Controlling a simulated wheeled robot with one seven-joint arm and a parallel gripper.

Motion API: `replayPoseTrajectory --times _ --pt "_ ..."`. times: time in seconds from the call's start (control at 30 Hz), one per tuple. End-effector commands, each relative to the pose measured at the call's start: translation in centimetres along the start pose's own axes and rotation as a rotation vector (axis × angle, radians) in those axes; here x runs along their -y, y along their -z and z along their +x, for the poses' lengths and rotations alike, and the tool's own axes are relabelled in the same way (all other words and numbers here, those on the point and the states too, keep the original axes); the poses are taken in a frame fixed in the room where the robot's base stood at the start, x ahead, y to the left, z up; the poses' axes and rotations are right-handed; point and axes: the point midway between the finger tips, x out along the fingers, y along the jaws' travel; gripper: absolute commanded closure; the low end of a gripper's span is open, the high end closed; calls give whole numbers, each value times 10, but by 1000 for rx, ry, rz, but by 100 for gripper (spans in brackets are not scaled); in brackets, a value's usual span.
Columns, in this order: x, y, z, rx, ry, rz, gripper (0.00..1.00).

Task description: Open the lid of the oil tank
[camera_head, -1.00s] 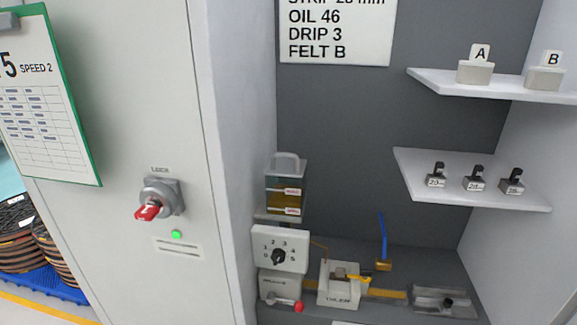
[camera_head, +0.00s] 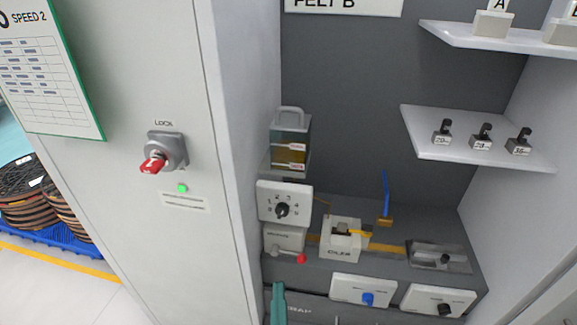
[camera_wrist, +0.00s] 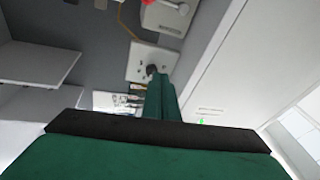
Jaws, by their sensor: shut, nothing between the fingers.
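The oil tank (camera_head: 288,153) is a clear box with amber oil and two small white labels. It stands on a small ledge against the left wall of the bay in the head view. Its grey lid (camera_head: 291,128) with a loop handle lies on top and looks closed. My gripper (camera_head: 278,290) shows as a green finger at the lower edge of the head view, below and apart from the tank. In the wrist view my gripper (camera_wrist: 160,88) has its green fingers together and empty. I cannot make out the tank clearly there; the gripper blocks much of the view.
A dial panel (camera_head: 284,204) sits just below the tank. A white oiler block (camera_head: 341,240) and a blue lever (camera_head: 386,195) stand to the right. Shelves with small blocks project at right. A cabinet with a red lock switch (camera_head: 155,164) stands at left.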

Motion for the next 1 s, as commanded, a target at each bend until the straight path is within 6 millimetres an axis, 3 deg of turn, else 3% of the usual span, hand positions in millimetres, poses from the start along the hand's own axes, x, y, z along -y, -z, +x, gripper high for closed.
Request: replayPoseTrajectory --times 0.1,0.3,0.6,0.77,1.0 --pt "-2 32 36 -73 -29 -4 100" --pt "-10 89 87 -181 -95 6 100" --pt "-24 178 137 -327 -201 54 100" --pt "-32 201 146 -362 -237 71 100" --pt "-38 209 156 -369 -249 75 100"
